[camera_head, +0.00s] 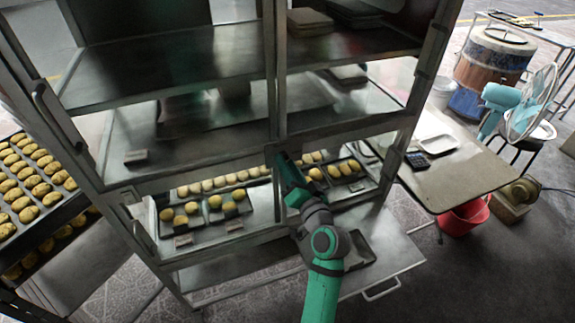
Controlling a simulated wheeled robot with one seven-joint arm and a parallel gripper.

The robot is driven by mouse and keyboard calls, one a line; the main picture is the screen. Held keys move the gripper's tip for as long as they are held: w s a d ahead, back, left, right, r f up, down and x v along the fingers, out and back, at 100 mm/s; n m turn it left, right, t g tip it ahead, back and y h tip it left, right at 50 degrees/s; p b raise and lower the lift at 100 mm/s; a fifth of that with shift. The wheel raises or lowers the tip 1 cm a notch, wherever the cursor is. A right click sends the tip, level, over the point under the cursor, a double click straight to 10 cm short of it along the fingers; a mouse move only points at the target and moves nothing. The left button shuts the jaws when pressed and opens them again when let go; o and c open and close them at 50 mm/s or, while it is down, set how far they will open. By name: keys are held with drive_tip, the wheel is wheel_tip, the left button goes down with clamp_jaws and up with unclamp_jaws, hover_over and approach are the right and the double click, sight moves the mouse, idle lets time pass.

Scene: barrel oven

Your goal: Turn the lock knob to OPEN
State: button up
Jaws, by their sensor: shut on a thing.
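A metal cabinet (277,70) with glass-like doors fills the left and middle of the head view. My gripper (280,158) is at the cabinet's front, at the centre post where the two doors meet. It is shut at the place of the lock knob. The knob itself is hidden behind my gripper, so its turn and any OPEN mark cannot be read. My green and grey arm comes up from the bottom of the picture.
Trays of round pastries (205,206) sit on the lower shelf. A pastry rack (34,190) stands at left. At right are a table (455,178), a red bucket (464,217), a teal fan (525,103) and a wooden barrel (492,62). Floor is clear at lower right.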

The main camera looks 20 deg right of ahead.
drive_tip(key=m+h, duration=0.1)
drive_tip(key=m, duration=0.6)
drive_tip(key=shift+m, duration=0.3)
idle(0.4)
drive_tip(key=o, duration=1)
drive_tip(key=shift+o, duration=0.2)
drive_tip(key=s, duration=1)
drive_tip(key=shift+s+f, duration=0.4)
drive_tip(key=shift+f, duration=0.05)
drive_tip(key=shift+d, duration=0.1)
